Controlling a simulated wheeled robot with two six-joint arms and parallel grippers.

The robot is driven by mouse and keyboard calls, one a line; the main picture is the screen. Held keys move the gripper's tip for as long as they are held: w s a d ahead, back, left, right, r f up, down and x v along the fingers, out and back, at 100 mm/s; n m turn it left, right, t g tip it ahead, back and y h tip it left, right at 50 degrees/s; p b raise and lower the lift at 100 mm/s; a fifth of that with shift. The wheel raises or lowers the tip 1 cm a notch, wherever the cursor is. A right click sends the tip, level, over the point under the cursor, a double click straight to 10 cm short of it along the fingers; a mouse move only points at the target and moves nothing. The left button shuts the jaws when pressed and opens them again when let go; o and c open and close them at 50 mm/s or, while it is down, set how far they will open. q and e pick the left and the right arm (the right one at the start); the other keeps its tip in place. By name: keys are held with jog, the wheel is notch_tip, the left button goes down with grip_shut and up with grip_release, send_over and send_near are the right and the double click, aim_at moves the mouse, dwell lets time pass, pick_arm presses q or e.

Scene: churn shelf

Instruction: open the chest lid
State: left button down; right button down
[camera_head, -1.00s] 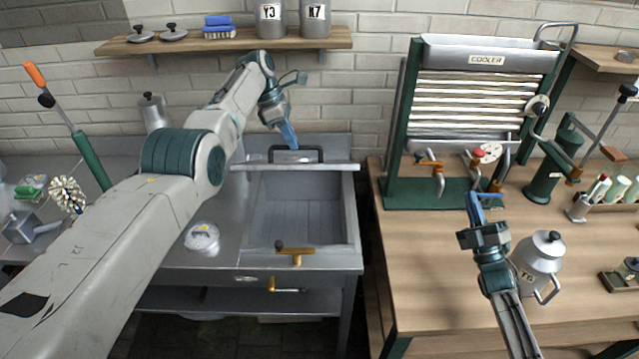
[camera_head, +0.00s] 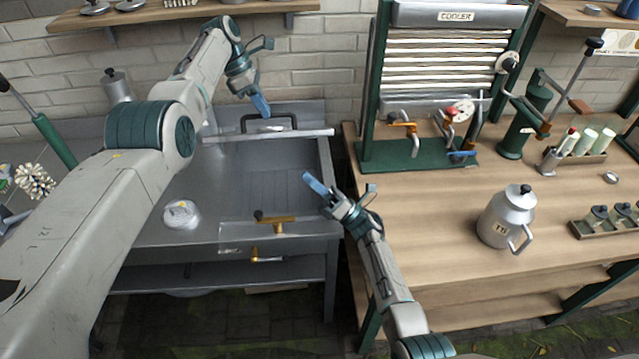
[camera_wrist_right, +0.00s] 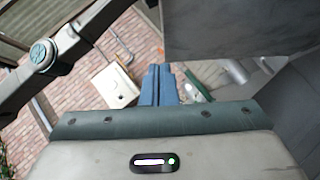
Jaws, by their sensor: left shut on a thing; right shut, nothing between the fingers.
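The chest is the grey metal basin in the bench (camera_head: 325,215), with its open interior showing. Its lid (camera_head: 285,135) is raised at the back and seen nearly edge-on, with a black bar handle (camera_head: 284,117) on it. My left gripper (camera_head: 262,107) is shut on the handle, its blue fingertips at the bar's left part. My right gripper (camera_head: 308,178) is shut and empty over the right side of the chest, below and apart from the lid. Its closed blue fingers (camera_wrist_right: 158,85) also show in the right wrist view. A grey panel fills the top right there; I cannot tell whether it is the lid.
A brass-coloured tap (camera_head: 277,222) is at the chest's front. A white round item (camera_head: 181,214) lies on the bench to the left. The wooden table (camera_head: 420,230) on the right carries the cooler (camera_head: 450,50) and a metal can (camera_head: 507,217). A shelf hangs above.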

pick_arm(q)
jog(key=shift+a+f, duration=0.1)
jog(key=shift+f, duration=0.05)
pick_arm(e)
jog(key=w+a+r, duration=0.3)
jog(key=w+r, duration=0.1)
jog(key=r, duration=0.2)
jog(key=shift+w+a+r, duration=0.2)
jog(key=shift+w+a, duration=0.1)
jog(key=shift+a, duration=0.1)
